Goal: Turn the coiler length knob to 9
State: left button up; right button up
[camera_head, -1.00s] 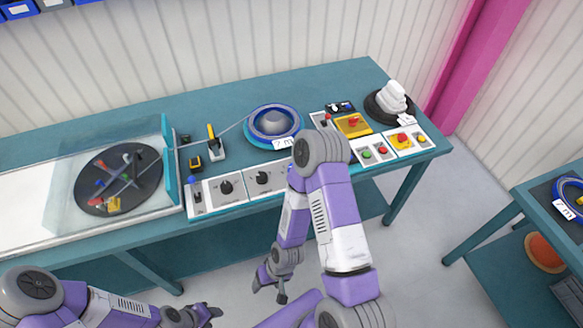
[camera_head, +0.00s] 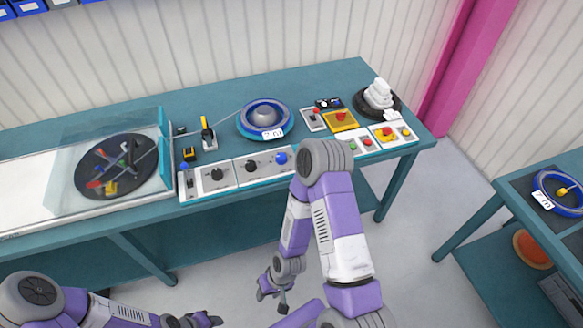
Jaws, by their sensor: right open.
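The coiler's control panel (camera_head: 233,174) lies along the front edge of the long teal table. It carries a black knob (camera_head: 216,174), a second black knob (camera_head: 251,167) to its right and a blue knob (camera_head: 281,158) at its right end. The labels are too small to read, so I cannot tell which knob sets length or its value. My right gripper (camera_head: 272,296) hangs low in front of the table, open and apart from the panel. My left gripper (camera_head: 208,321) is at the bottom edge, well below the panel; its jaws are unclear.
A clear-covered coiler disc (camera_head: 116,166) is at the left. A blue reel (camera_head: 265,119) stands behind the panel. Button boxes (camera_head: 361,144) and a white coil stack (camera_head: 379,95) are at the right. Another table (camera_head: 504,190) stands far right. Floor is free between the tables.

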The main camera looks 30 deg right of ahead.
aim_at(282, 159)
jog(key=k, duration=0.85)
jog(key=z, duration=0.75)
jog(key=i, duration=0.65)
jog(key=z, duration=0.15)
